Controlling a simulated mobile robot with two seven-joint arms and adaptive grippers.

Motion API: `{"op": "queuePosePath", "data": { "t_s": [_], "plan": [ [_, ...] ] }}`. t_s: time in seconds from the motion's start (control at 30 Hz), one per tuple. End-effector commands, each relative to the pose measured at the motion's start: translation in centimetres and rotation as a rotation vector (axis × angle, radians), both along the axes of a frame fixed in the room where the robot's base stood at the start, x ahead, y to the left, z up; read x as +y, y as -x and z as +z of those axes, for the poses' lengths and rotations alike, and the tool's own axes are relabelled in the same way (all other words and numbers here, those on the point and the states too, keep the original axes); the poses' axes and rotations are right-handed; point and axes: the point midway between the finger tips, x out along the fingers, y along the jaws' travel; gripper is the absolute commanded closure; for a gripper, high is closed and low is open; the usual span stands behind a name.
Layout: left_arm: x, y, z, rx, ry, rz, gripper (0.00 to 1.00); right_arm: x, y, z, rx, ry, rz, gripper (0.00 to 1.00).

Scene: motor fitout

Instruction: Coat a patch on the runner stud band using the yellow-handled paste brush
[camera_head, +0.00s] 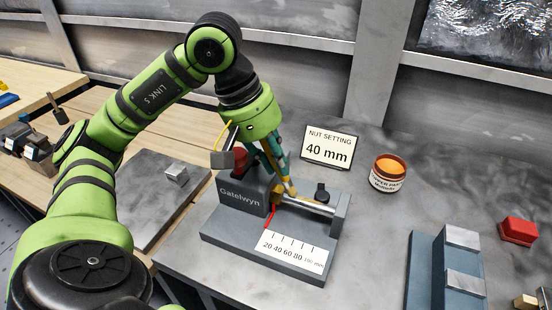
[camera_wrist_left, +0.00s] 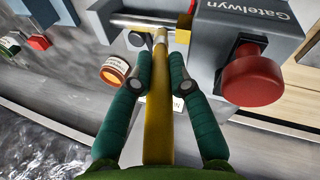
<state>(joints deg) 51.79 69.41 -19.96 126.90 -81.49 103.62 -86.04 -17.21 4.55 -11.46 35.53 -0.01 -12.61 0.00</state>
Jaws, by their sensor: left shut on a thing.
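My left gripper (camera_head: 284,178) is shut on the yellow-handled paste brush (camera_head: 291,187). In the left wrist view the gripper (camera_wrist_left: 157,84) has its green fingers on both sides of the yellow handle (camera_wrist_left: 158,125). The brush points down at the metal stud (camera_head: 312,207) of the grey Gatelwyn fixture (camera_head: 238,197). Its head overlaps the stud (camera_wrist_left: 145,21) in the wrist view, beside a brass-coloured nut (camera_wrist_left: 183,29); I cannot tell whether it touches. The open jar of orange paste (camera_head: 388,178) stands right of the fixture, apart from the brush. My right gripper is not in view.
A sign reading 40 mm (camera_head: 327,149) stands behind the fixture. A red button (camera_wrist_left: 252,78) sits on the fixture. A scale plate (camera_head: 291,252) lies on its base. A blue-grey holder (camera_head: 425,268) and a red block (camera_head: 518,231) are at right. The bench between jar and holder is clear.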

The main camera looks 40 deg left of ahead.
Motion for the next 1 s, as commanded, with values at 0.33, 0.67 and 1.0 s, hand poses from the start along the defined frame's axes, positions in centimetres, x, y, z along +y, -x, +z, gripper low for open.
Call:
{"op": "queuePosePath", "data": {
  "t_s": [0.33,0.67,1.0],
  "plan": [
    [0.0,0.0,3.7,-0.001,0.0,0.0,1.0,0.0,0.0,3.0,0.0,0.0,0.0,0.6],
    [0.0,0.0,5.9,-0.001,0.001,0.0,1.0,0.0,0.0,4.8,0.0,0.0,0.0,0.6],
    [0.0,0.0,6.2,-0.001,0.001,0.0,1.0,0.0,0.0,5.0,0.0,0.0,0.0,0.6]
  ]
}}
